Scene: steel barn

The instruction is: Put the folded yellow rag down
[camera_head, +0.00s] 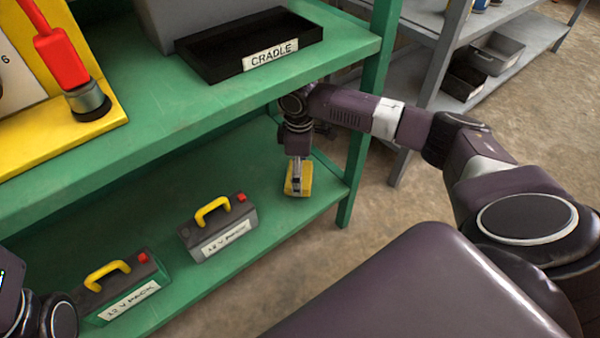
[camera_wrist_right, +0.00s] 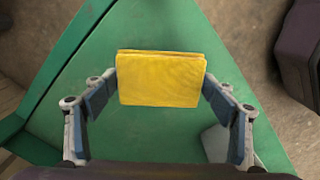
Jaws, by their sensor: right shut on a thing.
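The folded yellow rag (camera_head: 298,180) is at the right end of the green lower shelf (camera_head: 268,225) in the head view. My right gripper (camera_head: 297,172) points down from above and is shut on it. In the right wrist view the rag (camera_wrist_right: 160,80) is a flat yellow block between the two fingers of the right gripper (camera_wrist_right: 160,90). Green shelf surface shows around and under it; whether the rag touches the shelf I cannot tell. A part of my left arm shows at the lower left edge of the head view, but its gripper fingers are out of the picture.
Two 12 V packs with yellow handles (camera_head: 218,228) (camera_head: 122,287) stand on the lower shelf, left of the rag. The upper shelf (camera_head: 160,110) overhangs it and bears a black cradle tray (camera_head: 215,68). A green post (camera_head: 357,165) stands right of the rag.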

